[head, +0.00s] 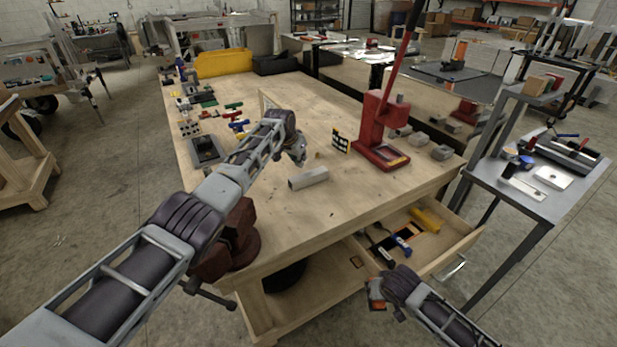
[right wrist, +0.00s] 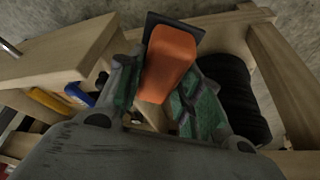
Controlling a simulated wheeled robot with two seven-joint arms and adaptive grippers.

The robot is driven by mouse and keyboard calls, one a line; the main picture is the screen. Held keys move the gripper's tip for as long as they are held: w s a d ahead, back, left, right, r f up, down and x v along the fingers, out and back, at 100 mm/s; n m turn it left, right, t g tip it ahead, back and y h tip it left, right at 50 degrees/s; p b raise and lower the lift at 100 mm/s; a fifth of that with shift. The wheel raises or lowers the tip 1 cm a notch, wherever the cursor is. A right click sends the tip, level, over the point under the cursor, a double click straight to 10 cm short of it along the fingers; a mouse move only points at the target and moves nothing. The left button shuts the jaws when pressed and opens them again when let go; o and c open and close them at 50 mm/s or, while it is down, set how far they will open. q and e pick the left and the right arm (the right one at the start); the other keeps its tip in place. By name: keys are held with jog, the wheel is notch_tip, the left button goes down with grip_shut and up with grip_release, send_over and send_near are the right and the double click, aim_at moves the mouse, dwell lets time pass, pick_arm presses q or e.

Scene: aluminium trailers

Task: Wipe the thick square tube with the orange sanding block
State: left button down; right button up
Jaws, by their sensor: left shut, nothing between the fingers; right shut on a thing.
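The thick square tube (head: 308,179) is a short grey metal piece lying on the wooden workbench near its front edge. My left gripper (head: 300,158) is shut and empty, just behind the tube in the head view. My right gripper (head: 380,292) is in front of the bench, near the open drawer. It is shut on the orange sanding block (right wrist: 170,60), which has a dark flat side and fills the space between the green-lined fingers in the right wrist view. In the head view the block is small and mostly hidden.
The open drawer (head: 455,240) holds a yellow tool and other small tools. A red press (head: 383,140) stands right of the tube, with a small yellow-and-black panel (head: 340,141) beside it. A dark red vise (head: 235,240) sits at the bench's front left corner. The bench middle is mostly clear.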

pick_arm(q)
jog(key=shift+r+p, duration=0.6)
jog(key=shift+r, duration=0.3)
jog(key=shift+r, duration=0.15)
jog(key=shift+s+r, duration=0.1)
jog(key=v, duration=1.1)
jog(key=shift+r, duration=0.15)
dwell(0.4)
jog(key=shift+a, duration=0.1)
jog(key=shift+s, duration=0.1)
dwell(0.3)
